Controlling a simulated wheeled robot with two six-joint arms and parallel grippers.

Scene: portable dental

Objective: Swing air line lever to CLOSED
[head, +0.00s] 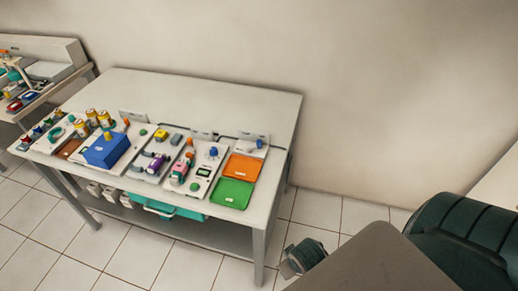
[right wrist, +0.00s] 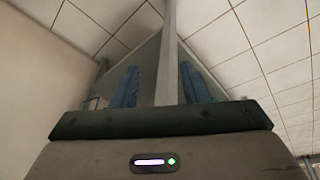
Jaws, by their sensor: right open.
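The air line lever cannot be told for certain at this size. Small panels with coloured knobs and handles stand on the table, among them a panel with a blue knob (head: 213,152) and one at the back right with a blue handle (head: 259,144). Their settings and any lettering are too small to read. My right gripper (right wrist: 160,86) shows in the right wrist view with its two blue fingers apart and nothing seen between them. It is away from the panels; no panel shows in that view. My left gripper is not in view.
The grey table (head: 210,93) has a clear back half. An orange tray (head: 243,168) and a green tray (head: 231,193) lie at its right end. A blue box (head: 106,150) stands left of the middle. Another bench (head: 44,97) is at the far left. Tiled floor is open in front.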

